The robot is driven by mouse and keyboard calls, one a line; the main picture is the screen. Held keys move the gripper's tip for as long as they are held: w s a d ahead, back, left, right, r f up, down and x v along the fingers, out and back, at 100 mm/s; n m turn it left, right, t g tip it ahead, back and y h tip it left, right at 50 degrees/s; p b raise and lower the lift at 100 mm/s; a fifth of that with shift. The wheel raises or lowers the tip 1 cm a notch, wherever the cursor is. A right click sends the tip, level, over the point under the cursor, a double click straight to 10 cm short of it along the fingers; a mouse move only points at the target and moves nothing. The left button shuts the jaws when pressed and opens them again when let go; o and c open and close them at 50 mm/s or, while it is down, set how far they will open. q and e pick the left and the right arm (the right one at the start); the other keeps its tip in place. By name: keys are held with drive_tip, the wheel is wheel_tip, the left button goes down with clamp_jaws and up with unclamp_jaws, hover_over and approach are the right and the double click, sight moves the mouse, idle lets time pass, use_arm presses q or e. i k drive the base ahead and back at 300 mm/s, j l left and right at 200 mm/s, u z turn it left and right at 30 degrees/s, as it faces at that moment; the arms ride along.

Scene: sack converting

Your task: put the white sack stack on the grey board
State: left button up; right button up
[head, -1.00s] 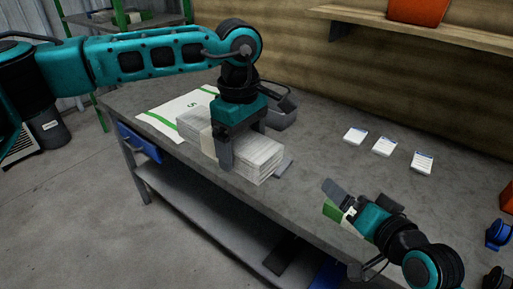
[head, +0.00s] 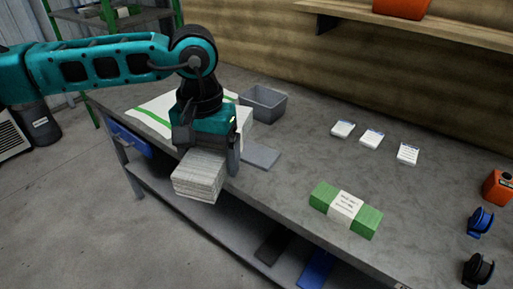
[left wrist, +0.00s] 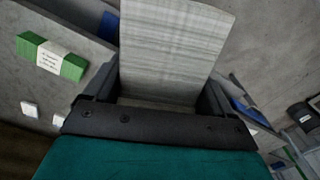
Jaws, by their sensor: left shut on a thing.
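The white sack stack (head: 199,174) is a thick block of pale layers. My left gripper (head: 207,150) is shut across it from above, and its near end sticks out past the table's front edge in the head view. A bit of its far end shows behind the gripper. The stack also fills the middle of the left wrist view (left wrist: 175,50), between the two fingers. The grey board (head: 261,156) lies flat on the table just right of the gripper; the part I see is bare. My right gripper is out of view.
A green sack stack with a white band (head: 345,205) lies near the table's front edge. A grey bin (head: 264,104) stands behind the board. A striped white sack (head: 150,115) lies at the left. Several small items lie at the right.

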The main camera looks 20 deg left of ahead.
sight(250, 152)
drive_tip(key=z, duration=1.1)
drive_tip(key=i+j, duration=0.1)
drive_tip(key=j, duration=1.8)
drive_tip(key=z, duration=0.05)
